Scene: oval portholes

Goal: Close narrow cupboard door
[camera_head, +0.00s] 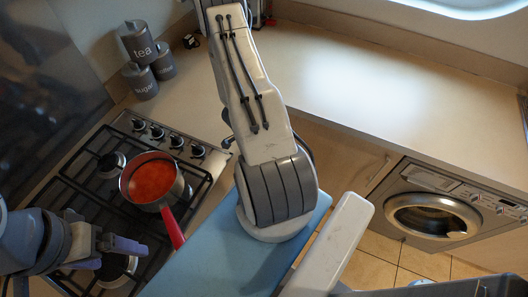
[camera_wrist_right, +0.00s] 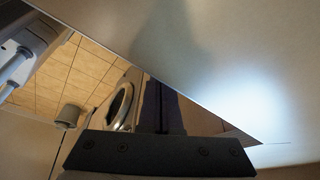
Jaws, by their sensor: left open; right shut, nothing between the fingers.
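In the head view a pale cupboard front (camera_head: 338,160) shows below the worktop, partly hidden by my arm. I cannot tell if it is the narrow door. In the right wrist view a large pale panel (camera_wrist_right: 235,60) with a straight slanting edge fills the upper right, very close. It may be a cupboard door, but I cannot be sure. My right gripper (camera_wrist_right: 167,105) shows dark and shut at the lower middle, with nothing seen held. Whether it touches the panel is unclear. My left gripper (camera_head: 120,253) is open and empty over the hob's front.
A red-filled pan (camera_head: 152,182) sits on the hob (camera_head: 72,192), its red handle pointing towards me. Grey canisters (camera_head: 138,45) stand behind. A washing machine (camera_head: 430,212) is at the right; it also shows in the right wrist view (camera_wrist_right: 121,104). Tiled floor (camera_head: 372,272) lies before it.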

